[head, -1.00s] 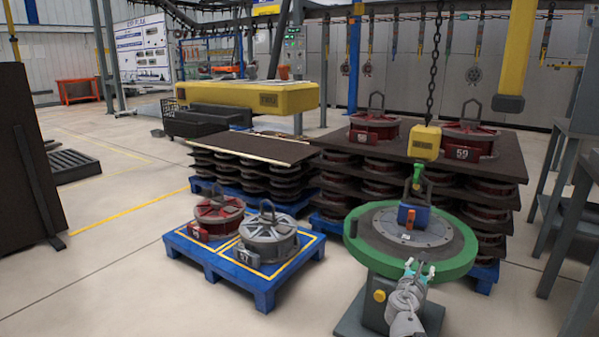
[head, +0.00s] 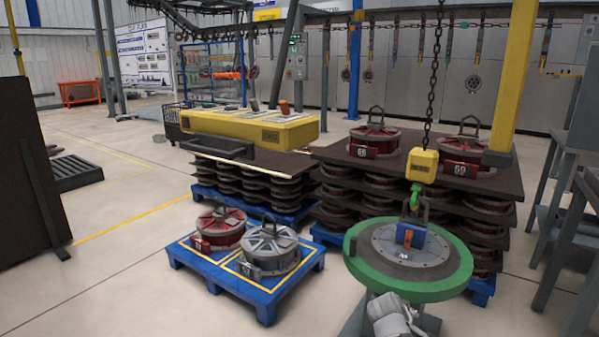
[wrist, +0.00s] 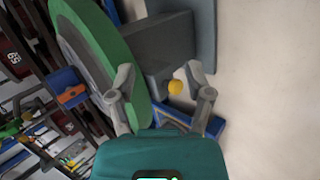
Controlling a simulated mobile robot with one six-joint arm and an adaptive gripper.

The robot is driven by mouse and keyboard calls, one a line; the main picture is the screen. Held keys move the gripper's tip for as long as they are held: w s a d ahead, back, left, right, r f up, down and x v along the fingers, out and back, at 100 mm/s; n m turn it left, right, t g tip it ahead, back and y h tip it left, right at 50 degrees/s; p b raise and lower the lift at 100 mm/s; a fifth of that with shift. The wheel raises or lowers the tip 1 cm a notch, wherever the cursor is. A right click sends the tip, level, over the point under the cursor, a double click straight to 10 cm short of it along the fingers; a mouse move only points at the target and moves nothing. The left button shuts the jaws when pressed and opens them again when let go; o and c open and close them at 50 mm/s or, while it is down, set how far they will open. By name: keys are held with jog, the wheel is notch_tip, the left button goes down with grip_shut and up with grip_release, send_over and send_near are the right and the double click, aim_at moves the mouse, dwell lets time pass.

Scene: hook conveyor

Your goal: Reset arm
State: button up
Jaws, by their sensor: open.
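My arm shows at the bottom of the head view, below the round green-rimmed turntable (head: 450,285); the gripper's fingertips are hidden there. In the wrist view my gripper (wrist: 158,85) is open, its two grey fingers spread apart with nothing between them. Beyond the fingers are the green rim (wrist: 100,40) and the grey stand with a yellow button (wrist: 175,87). A blue block with an orange part (head: 410,236) sits on the turntable, under a green hook (head: 416,194) and a yellow hoist block (head: 424,166) on a chain.
A blue pallet (head: 262,300) at centre left carries a red drum (head: 215,229) and a grey drum (head: 268,250). Stacked drums under a dark board (head: 335,152) stand behind the turntable. A yellow console (head: 250,128) is further back.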

jog(key=s+a+r+m+g+y+p, duration=0.2)
jog(key=s+a+m+g+y+p, duration=0.45)
jog(key=a, duration=0.65)
notch_tip(320, 180, up, 37)
jog(key=s+m+t+p, duration=0.1)
jog(key=m+p, duration=0.1)
jog(key=p, duration=3.4)
jog(key=shift+f, duration=0.15)
